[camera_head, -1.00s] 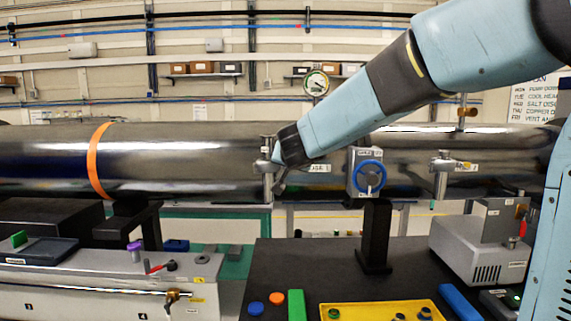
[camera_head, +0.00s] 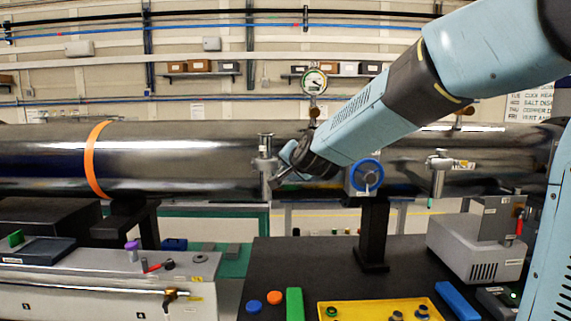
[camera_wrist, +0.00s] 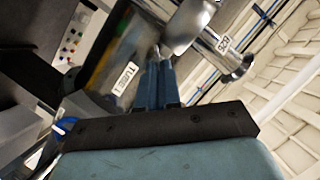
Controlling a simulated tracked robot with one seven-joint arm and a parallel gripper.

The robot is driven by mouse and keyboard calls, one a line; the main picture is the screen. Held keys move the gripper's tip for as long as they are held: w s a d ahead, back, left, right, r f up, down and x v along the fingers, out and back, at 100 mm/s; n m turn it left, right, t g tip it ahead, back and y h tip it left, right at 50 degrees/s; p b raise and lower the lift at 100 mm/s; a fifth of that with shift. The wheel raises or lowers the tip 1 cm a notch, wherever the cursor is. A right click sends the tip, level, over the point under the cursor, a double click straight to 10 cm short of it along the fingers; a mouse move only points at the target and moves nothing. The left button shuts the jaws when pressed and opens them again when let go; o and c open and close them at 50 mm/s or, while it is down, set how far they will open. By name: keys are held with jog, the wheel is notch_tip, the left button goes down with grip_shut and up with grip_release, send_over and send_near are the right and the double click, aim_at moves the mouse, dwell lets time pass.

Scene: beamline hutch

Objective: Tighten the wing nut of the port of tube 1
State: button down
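Tube 1 is a large shiny steel tube (camera_head: 190,155) running across the head view; its label (camera_wrist: 125,78) shows in the wrist view. A small metal port with a flange (camera_head: 265,142) stands on its front side; it also shows in the wrist view (camera_wrist: 186,28). My gripper (camera_head: 276,181) is just right of the port's lower part. In the wrist view my gripper's two blue fingers (camera_wrist: 160,62) are close together, their tips at a small metal piece beneath the port. I cannot make out the wing nut clearly, nor whether the fingers hold it.
A blue handwheel valve (camera_head: 367,175) sits on the tube right of my gripper, close under my arm. Another port (camera_head: 438,165) is farther right. An orange band (camera_head: 93,160) circles the tube at left. A black bench (camera_head: 280,270) with a yellow tray (camera_head: 345,311) lies below.

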jog(key=shift+d+f+m+t+y, duration=0.1)
jog(key=shift+f+m+t+y, duration=0.6)
jog(key=shift+m, duration=1.75)
jog(key=shift+d+f+m+t+y, duration=0.1)
jog(key=shift+f+m+t, duration=0.25)
jog(key=shift+m+t, duration=1.4)
jog(key=shift+d+f+m+t+y, duration=0.15)
jog(key=shift+f+m+y, duration=0.35)
jog(key=shift+m, duration=2.6)
jog(key=shift+a+h, duration=0.1)
jog(key=shift+h, duration=0.2)
jog(key=c, duration=1.6)
grip_release()
jog(key=shift+r, duration=0.1)
